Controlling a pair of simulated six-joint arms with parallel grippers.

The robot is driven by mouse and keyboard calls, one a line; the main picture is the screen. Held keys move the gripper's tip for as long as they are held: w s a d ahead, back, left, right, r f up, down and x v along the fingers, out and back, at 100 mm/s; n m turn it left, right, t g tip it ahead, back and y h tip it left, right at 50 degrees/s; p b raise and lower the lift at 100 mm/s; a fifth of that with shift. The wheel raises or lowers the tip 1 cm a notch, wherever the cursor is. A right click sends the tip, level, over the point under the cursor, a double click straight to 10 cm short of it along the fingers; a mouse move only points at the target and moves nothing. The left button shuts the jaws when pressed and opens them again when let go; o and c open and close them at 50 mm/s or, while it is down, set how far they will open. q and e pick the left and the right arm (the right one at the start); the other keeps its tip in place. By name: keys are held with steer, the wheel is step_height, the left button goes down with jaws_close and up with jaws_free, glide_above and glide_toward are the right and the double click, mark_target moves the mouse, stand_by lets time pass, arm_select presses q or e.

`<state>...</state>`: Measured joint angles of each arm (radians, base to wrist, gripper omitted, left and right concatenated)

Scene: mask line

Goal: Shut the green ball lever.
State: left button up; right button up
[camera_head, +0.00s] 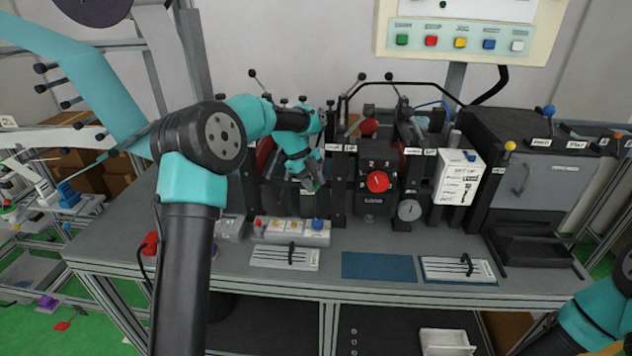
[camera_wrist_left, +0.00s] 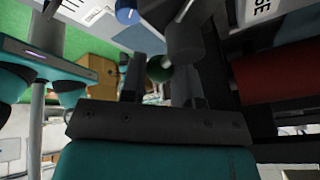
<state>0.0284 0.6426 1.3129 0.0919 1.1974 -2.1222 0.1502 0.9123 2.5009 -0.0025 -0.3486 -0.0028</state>
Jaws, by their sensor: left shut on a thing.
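The green ball (camera_head: 316,185) of the lever shows small at my left gripper's tips, in front of the dark machine frame. In the left wrist view the dark green ball (camera_wrist_left: 159,69) sits between the two fingers. My left gripper (camera_head: 310,182) reaches down to it and is shut on it. The lever's rod is mostly hidden by the gripper, so its angle cannot be told. Part of my right arm shows at the lower right edge, but its gripper is out of view.
A button box (camera_head: 291,231) stands on the bench below the gripper. A red knob (camera_head: 377,181) on a black panel is to the right. Black posts (camera_head: 338,185) stand close by the gripper. A blue mat (camera_head: 379,266) lies bare on the bench front.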

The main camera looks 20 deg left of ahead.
arm_select(q)
steer(key=shift+s+a+m+g+y, duration=0.2)
steer(key=shift+a+m+g, duration=0.25)
steer(key=shift+m, duration=0.75)
steer(key=shift+s+a+m+g+y, duration=0.25)
steer(key=shift+m+g, duration=0.3)
steer(key=shift+m, duration=0.65)
steer(key=shift+s+a+m+g+y, duration=0.15)
steer(key=shift+a+m+g, duration=0.3)
steer(key=shift+m, duration=0.75)
steer(key=o, duration=0.9)
